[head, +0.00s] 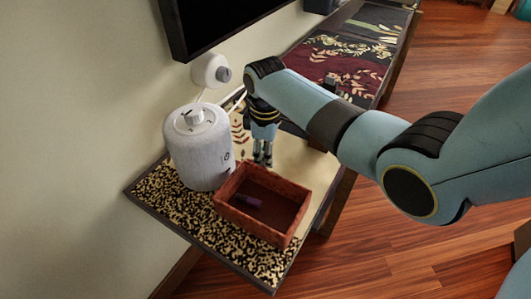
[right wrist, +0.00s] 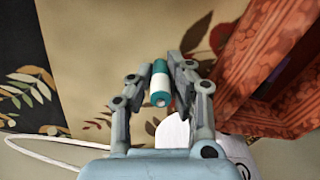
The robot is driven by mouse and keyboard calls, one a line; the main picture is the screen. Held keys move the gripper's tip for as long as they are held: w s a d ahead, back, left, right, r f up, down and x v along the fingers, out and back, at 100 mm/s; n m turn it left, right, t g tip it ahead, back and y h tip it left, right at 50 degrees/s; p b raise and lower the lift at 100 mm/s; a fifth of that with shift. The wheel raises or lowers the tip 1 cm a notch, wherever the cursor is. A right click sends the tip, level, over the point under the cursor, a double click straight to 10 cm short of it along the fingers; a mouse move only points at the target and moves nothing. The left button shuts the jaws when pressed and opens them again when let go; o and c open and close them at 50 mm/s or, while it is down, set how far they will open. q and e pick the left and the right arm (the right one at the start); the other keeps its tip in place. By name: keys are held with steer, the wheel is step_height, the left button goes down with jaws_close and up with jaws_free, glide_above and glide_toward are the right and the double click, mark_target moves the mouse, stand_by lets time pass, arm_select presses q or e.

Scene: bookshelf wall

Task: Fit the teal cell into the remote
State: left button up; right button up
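My right gripper (head: 263,161) points down beside the far side of the red-brown box, over the pale part of the shelf. In the right wrist view its two fingers (right wrist: 161,70) stand close on either side of the teal cell (right wrist: 160,70), which has a white band and end. The fingers appear shut on it. The cell is too small to make out in the head view. I cannot make out the remote for certain; a small dark object (head: 331,82) on the patterned runner is too small to identify. My left gripper is not in view.
The open red-brown box (head: 283,240) holds a purple and dark cylinder (head: 247,200). A grey-white speaker (head: 200,150) stands left of the box against the wall. A white round device (head: 209,70) is behind it. A dark screen (head: 220,20) overhangs the back.

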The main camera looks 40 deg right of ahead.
steer(key=o, duration=0.4)
steer(key=shift+o, duration=0.2)
